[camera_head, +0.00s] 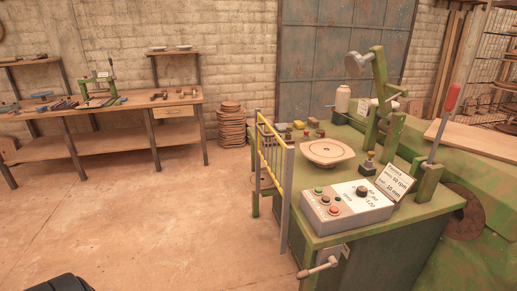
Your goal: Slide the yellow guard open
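The yellow guard (270,152) is an upright frame of yellow rails and thin bars. It stands along the left edge of the green machine table (400,222). A grey post (287,200) stands at its near end and a thinner post at its far end. The guard is seen at a steep angle, so how far it is slid cannot be told.
A round pale dish (326,152), a control box (345,207) with buttons, a sign (394,181) and a red-handled lever (444,120) are on the machine. A crank (318,267) juts from its front. The floor left of the guard is clear. A workbench (110,120) stands behind.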

